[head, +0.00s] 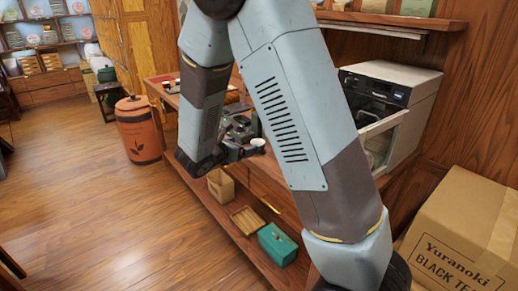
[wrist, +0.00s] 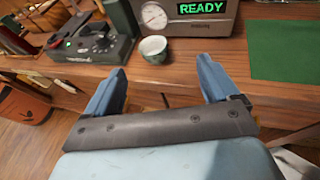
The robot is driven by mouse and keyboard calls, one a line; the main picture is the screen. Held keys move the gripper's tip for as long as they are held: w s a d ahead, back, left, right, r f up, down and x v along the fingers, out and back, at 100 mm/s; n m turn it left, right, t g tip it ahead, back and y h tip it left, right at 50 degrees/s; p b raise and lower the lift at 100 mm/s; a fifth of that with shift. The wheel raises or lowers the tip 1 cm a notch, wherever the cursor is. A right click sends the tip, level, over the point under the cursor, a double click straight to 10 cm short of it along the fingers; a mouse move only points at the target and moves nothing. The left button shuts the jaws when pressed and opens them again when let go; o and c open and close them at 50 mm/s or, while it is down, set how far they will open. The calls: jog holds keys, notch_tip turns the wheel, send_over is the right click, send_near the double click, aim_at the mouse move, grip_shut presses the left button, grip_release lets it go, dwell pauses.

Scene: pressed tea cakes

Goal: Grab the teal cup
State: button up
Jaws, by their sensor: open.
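A small pale teal cup (wrist: 154,50) with a lighter inside stands upright on the wooden counter in the wrist view. My gripper (wrist: 160,70) is open and empty, its two blue fingers pointing at the counter's front edge. The cup is beyond the fingertips, roughly between their lines and nearer the left one, not touching either. In the head view my arm hides much of the counter. A small pale cup (head: 257,146) shows there close to the dark end of my arm; its colour is hard to tell.
A dark green device (wrist: 95,45) stands just left of the cup. A grey unit with a dial and a READY display (wrist: 203,14) is behind it. A green mat (wrist: 283,48) lies at right. Below the counter, a teal box (head: 278,244) sits on the low shelf.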

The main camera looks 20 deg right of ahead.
jog(key=a+f+n, duration=0.1)
send_near(260, 141)
jog(key=shift+w+d+t, duration=0.2)
jog(key=shift+d+t, duration=0.2)
jog(key=shift+d, duration=0.1)
jog(key=shift+f+x, duration=0.2)
jog(key=shift+x, duration=1.1)
jog(key=shift+f+x, duration=0.15)
jog(key=shift+x, duration=1.2)
jog(key=shift+s+a, duration=0.1)
jog(key=shift+s, duration=0.05)
jog(key=c, duration=1.1)
jog(key=shift+r, duration=0.1)
